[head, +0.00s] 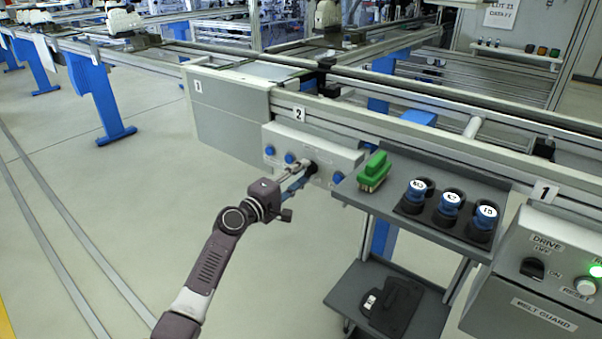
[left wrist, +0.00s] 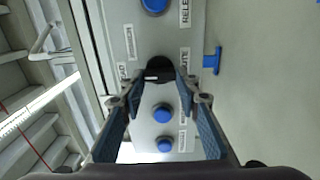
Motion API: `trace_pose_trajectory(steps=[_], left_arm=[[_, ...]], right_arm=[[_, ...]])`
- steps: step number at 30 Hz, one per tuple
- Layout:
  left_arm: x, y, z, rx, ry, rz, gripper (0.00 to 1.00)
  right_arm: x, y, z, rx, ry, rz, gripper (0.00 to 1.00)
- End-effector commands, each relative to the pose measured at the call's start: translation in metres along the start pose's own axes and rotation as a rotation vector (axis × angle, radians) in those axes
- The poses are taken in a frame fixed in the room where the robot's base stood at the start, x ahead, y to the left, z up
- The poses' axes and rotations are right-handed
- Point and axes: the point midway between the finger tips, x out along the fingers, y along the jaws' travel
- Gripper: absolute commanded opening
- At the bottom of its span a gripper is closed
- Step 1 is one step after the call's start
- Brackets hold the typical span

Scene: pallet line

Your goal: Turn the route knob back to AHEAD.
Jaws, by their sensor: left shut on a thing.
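The route knob is a small black knob on the front of the light grey control box (head: 325,148) under the rail marked 2. It shows as a black knob (left wrist: 160,66) in the left wrist view, with a white mark on its face, between labels that are partly hidden. My left gripper (head: 303,173) reaches it from the front left, and its fingers (left wrist: 158,80) are shut on the knob from both sides. The fingers cover part of the labels, so I cannot read which position the mark points to. My right gripper is not in view.
Blue buttons (head: 337,177) sit close on both sides of the knob. A green brush (head: 374,170) and several blue-and-black numbered pieces (head: 449,205) stand on the grey shelf (head: 395,215) to the right. The drive panel (head: 545,262) is at far right. Open floor lies left.

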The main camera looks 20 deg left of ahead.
Motion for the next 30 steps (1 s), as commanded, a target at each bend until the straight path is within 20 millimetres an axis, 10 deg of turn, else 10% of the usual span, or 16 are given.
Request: trace_pose_trajectory(steps=[16, 17, 21, 30], left_arm=[[-0.0004, -0.0017, -0.0004, -0.028, 0.001, -0.002, 0.06], [-0.0004, -0.0017, -0.0004, -0.028, 0.001, -0.002, 0.33], [-0.0003, -0.0013, -0.0004, -0.026, 0.001, -0.001, 0.48], [-0.0014, -0.0008, -0.0003, -0.024, 0.0, -0.001, 0.48]], right_arm=[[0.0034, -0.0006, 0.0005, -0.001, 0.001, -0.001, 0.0], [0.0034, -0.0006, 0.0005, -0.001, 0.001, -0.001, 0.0], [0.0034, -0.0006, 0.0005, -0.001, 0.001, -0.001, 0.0], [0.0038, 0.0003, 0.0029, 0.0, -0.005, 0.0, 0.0]])
